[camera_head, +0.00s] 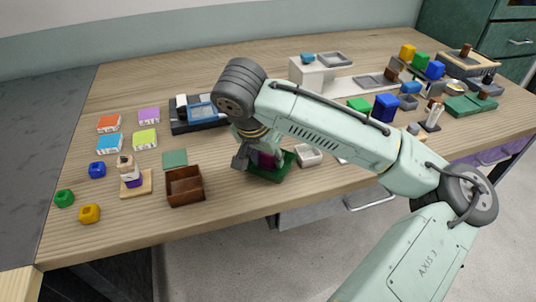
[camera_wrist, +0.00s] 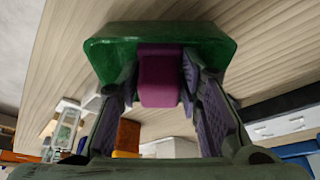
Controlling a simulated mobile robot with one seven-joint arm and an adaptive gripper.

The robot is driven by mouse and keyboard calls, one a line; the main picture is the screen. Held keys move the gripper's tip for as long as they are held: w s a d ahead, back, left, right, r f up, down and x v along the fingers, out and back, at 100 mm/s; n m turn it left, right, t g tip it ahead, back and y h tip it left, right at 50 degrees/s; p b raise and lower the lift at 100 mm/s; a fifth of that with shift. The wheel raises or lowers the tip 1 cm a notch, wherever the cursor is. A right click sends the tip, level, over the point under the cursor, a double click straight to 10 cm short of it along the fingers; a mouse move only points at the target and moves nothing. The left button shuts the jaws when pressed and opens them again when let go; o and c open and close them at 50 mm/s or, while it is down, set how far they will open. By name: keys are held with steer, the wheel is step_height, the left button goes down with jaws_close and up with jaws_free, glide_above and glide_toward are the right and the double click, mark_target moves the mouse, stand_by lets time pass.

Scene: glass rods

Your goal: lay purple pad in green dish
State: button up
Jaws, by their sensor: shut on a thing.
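The purple pad (camera_wrist: 160,82) is between the two fingers of my gripper (camera_wrist: 159,72), which is shut on it. The green dish (camera_wrist: 105,48) is right behind the pad in the wrist view. In the head view the dish (camera_head: 286,168) sits on the table under my gripper, partly covered by it. The pad is at or within the dish; I cannot tell whether it touches the floor of it.
A brown wooden box (camera_head: 185,187) stands just left of the dish. A small light tray (camera_head: 308,155) is close on its right. A flat green square (camera_head: 174,159) lies behind the box. Several coloured blocks are at the left; the table's front edge is near.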

steer(key=shift+s+f, duration=0.1)
steer(key=shift+f, duration=0.2)
steer(key=o, duration=1.1)
steer(key=shift+f, duration=0.15)
steer(key=shift+r, duration=0.75)
steer(key=v, duration=1.1)
steer(key=shift+s+a+r, duration=0.1)
steer(key=shift+s+r, duration=0.05)
steer(key=shift+r, duration=0.15)
